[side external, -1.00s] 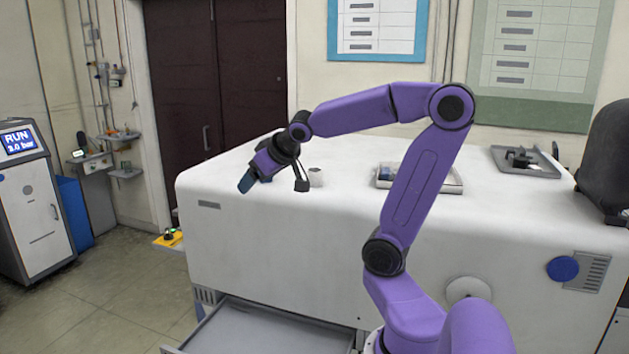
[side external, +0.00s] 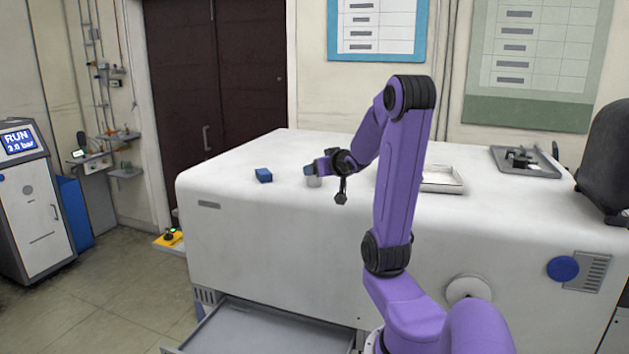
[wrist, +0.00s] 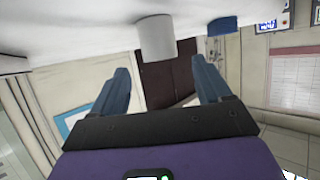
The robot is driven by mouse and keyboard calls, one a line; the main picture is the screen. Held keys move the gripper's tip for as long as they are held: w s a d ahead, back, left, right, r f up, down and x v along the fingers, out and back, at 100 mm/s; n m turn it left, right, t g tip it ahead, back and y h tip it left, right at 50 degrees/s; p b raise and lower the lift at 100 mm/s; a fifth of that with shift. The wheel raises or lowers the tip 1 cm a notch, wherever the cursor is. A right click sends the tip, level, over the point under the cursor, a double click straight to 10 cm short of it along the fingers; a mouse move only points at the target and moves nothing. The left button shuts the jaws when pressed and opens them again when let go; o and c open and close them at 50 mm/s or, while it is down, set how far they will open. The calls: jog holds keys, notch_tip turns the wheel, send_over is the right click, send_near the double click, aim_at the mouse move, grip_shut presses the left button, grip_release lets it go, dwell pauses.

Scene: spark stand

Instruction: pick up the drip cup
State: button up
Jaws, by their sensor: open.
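The drip cup, a small pale grey-white cylinder (side external: 313,182), stands on the white bench top, partly hidden by my gripper in the side view. In the wrist view the cup (wrist: 155,38) is at the top centre, in line with the gap between my fingers and beyond their tips. My gripper (side external: 309,170) is low beside the cup, pointing left. Its two blue fingers (wrist: 160,68) are spread apart in the wrist view with nothing held between them.
A blue block (side external: 264,175) lies on the bench left of the cup; it also shows in the wrist view (wrist: 222,26). A shallow tray (side external: 445,187) is partly hidden behind my arm. A grey tray (side external: 540,170) sits at the back right.

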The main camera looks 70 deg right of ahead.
jog(key=shift+x, duration=3.75)
jog(key=shift+f, duration=0.1)
jog(key=c, duration=1)
jog(key=shift+c, duration=0.2)
